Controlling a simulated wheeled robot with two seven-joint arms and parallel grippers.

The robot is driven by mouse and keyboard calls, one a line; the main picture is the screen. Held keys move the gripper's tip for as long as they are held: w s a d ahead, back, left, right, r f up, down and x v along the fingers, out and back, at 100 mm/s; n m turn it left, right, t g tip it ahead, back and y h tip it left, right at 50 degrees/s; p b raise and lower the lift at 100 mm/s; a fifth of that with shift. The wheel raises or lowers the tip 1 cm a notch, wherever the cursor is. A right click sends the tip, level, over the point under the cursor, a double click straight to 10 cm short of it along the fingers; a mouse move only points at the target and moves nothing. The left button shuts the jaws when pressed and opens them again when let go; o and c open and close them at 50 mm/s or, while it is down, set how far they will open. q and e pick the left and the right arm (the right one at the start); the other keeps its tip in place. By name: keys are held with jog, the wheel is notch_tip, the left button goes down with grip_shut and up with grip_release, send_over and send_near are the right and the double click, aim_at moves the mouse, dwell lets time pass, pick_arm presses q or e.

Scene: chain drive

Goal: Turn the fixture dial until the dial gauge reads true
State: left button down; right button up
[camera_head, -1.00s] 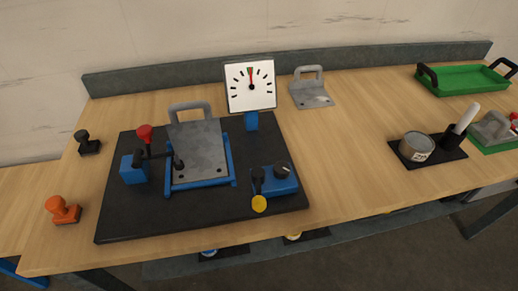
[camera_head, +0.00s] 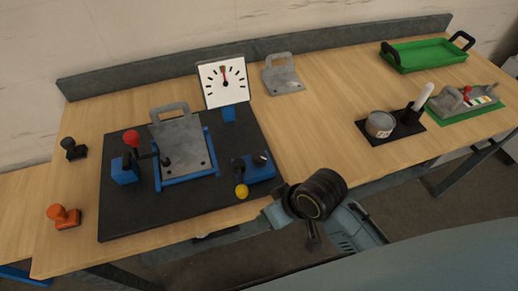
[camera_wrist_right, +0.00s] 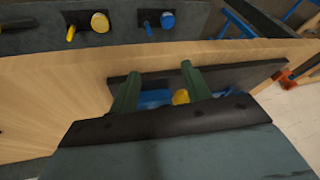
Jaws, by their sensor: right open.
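The dial gauge (camera_head: 222,83) is a white square face with black ticks, standing behind the fixture. Its needle points close to straight up, by a small red and green mark; the exact reading is too small to tell. The fixture dial (camera_head: 260,158) is a dark knob on a blue block (camera_head: 262,171) at the fixture's right, beside a yellow-ended lever (camera_head: 242,191). My right gripper (camera_wrist_right: 160,88) is open and empty; in the wrist view the blue block (camera_wrist_right: 154,98) and yellow end (camera_wrist_right: 181,97) show between its fingers. In the head view my right wrist is right of the block. My left gripper is out of view.
The black fixture base (camera_head: 130,217) holds a grey plate (camera_head: 182,145) with a handle and a red-knobbed clamp (camera_head: 131,139). Stamps stand at left. A tin (camera_head: 379,125), a green tray (camera_head: 425,55) and a loose grey plate (camera_head: 283,78) lie right and behind.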

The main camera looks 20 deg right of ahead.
jog(key=w+a+r+n+g+y, duration=0.1)
jog(key=w+a+r+n+g, duration=0.1)
jog(key=w+a+r+n, duration=0.45)
notch_tip(320, 180, up, 6)
jog(key=m+g+h, duration=0.2)
jog(key=m+h, duration=0.2)
jog(key=m, duration=0.1)
send_over(259, 156)
jog(key=shift+n, duration=0.25)
notch_tip(259, 156, down, 12)
jog(key=shift+f+p, duration=0.1)
jog(key=shift+p, duration=0.25)
jog(key=shift+c, duration=0.2)
